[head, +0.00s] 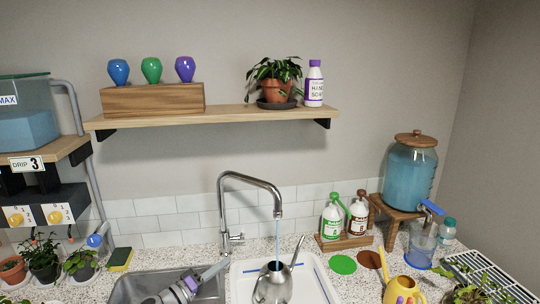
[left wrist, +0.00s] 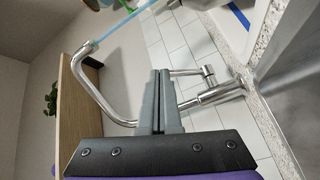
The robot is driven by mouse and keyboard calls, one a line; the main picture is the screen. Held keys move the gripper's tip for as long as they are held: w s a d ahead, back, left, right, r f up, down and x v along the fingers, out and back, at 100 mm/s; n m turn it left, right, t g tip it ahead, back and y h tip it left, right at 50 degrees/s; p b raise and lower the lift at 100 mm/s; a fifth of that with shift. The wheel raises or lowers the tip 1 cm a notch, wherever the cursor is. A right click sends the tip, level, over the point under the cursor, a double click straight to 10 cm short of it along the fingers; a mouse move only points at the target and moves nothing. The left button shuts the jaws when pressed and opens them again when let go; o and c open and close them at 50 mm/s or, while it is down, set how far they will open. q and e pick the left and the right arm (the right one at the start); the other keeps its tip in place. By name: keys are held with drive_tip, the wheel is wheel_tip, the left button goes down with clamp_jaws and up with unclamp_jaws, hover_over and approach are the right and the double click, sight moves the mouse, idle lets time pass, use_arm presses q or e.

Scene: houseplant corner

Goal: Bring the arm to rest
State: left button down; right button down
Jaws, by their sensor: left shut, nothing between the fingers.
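My left gripper (head: 222,266) is shut and empty over the grey sink basin (head: 125,291), its fingers pointing right toward the foot of the tap. In the left wrist view the two grey fingers (left wrist: 160,73) are pressed together with nothing between them. The chrome tap (head: 222,205) stands behind and above the gripper; it also shows in the left wrist view (left wrist: 105,90), apparently behind the fingers. My right gripper is not in view.
Blue water runs from the tap into a metal watering can (head: 272,285) in the white basin (head: 245,268). Two pump bottles (head: 332,222) (head: 358,220), a blue dispenser (head: 411,180) and a yellow can (head: 403,290) stand right. A shelf (head: 220,117) hangs above; potted plants (head: 44,262) stand left.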

use_arm(q)
drive_tip(key=s+d+m+g+y+p, duration=0.1)
drive_tip(key=s+d+g+y, duration=0.15)
drive_tip(key=s, duration=0.65)
drive_tip(key=s+d+m+g+y, duration=0.2)
drive_tip(key=s+d+g, duration=0.15)
drive_tip(key=s, duration=0.45)
drive_tip(key=s+a+f+y, duration=0.1)
drive_tip(key=s, duration=0.3)
drive_tip(key=s+a+f+g+y, duration=0.1)
drive_tip(key=s, duration=0.3)
drive_tip(key=s+a+f+y, duration=0.1)
drive_tip(key=s+y, duration=0.1)
drive_tip(key=s, duration=0.2)
drive_tip(key=shift+a+f+m+g+p, duration=0.2)
drive_tip(key=shift+f+m+g+p, duration=0.2)
drive_tip(key=s+a+f+y, duration=0.3)
drive_tip(key=s+a, duration=0.3)
drive_tip(key=s, duration=0.3)
drive_tip(key=shift+s+a+m+g+y+p, duration=0.25)
drive_tip(key=shift+m+g+y+p, duration=0.05)
drive_tip(key=shift+y, duration=0.35)
